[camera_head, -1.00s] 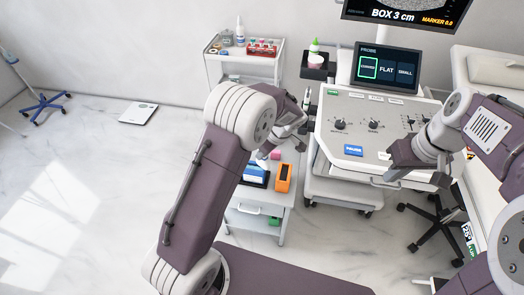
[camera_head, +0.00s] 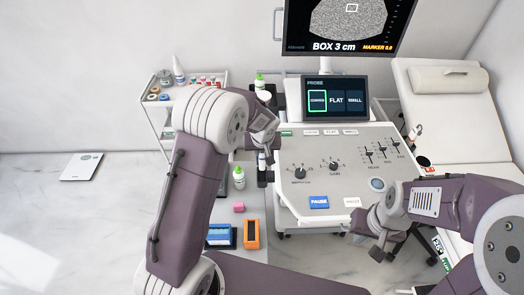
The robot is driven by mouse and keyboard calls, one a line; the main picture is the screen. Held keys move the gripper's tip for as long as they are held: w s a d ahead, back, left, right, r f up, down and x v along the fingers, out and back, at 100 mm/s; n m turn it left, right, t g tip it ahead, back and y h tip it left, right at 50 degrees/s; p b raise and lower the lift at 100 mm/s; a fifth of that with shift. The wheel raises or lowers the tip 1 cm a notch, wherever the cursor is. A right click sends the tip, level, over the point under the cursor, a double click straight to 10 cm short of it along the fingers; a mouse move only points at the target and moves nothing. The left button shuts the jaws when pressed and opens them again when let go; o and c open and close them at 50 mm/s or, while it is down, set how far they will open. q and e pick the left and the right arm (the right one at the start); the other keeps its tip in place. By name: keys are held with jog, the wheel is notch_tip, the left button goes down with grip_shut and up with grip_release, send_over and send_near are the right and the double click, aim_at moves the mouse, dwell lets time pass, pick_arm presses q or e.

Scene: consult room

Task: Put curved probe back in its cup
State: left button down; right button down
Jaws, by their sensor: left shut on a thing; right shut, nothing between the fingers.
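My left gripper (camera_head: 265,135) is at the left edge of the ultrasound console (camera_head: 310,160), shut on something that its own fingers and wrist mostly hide. A small white and dark piece (camera_head: 262,162) shows just below the fingers, beside the console's side; I cannot tell whether it is the curved probe or part of a cup. My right gripper (camera_head: 368,228) is shut and empty in front of the console's right front corner. The touch screen (camera_head: 334,98) shows the curved, flat and small probe choices, with the curved one outlined in green.
A supply cart (camera_head: 170,98) is behind. An exam couch (camera_head: 450,115) is at right.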

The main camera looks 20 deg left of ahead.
aim_at(262, 159)
pick_arm(q)
notch_tip(262, 159, down, 3)
jog(key=shift+w+r+b, duration=0.1)
jog(key=shift+w+b, duration=0.05)
jog(key=shift+b, duration=0.7)
jog(key=shift+f+b, duration=0.55)
jog(key=shift+f, duration=0.2)
notch_tip(262, 159, down, 3)
jog(key=b, duration=0.3)
jog(key=shift+f, duration=0.15)
jog(key=shift+f+b, duration=0.7)
jog(key=shift+b, duration=0.25)
jog(key=shift+f+b, duration=0.25)
jog(key=shift+b, duration=0.15)
jog(key=c, duration=1.2)
grip_release()
jog(key=shift+o, duration=0.2)
